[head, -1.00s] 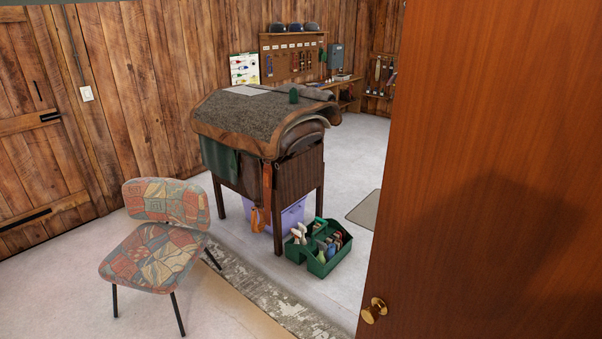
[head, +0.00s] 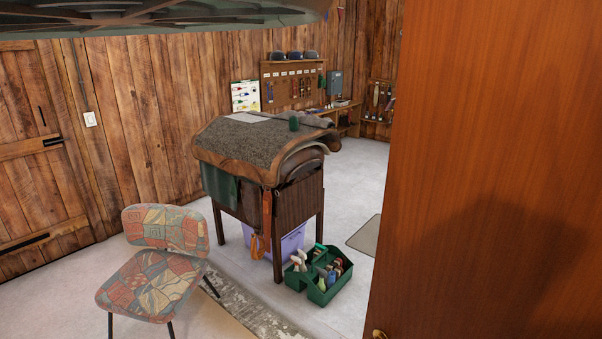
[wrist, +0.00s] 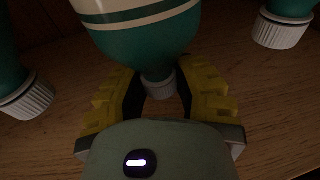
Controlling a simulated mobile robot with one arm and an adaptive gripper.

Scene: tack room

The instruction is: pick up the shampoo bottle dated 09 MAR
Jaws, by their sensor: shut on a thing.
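In the wrist view, a green bottle (wrist: 145,38) with pale bands and a ribbed grey cap (wrist: 158,84) is between the yellow-padded fingers of my gripper (wrist: 160,80). The gripper is shut on this bottle near its cap end. No date on it can be read, and most of its body is out of frame. Parts of two similar capped bottles show, one at the left (wrist: 25,98) and one at the right (wrist: 282,25), apart from the fingers. The gripper and these bottles do not show in the head view.
A wooden surface (wrist: 280,110) lies behind the bottles. A large brown panel with a brass knob fills the head view's right side (head: 490,150). A patterned chair (head: 155,280), a saddle stand (head: 295,210) and a green tote (head: 322,290) stand on the floor.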

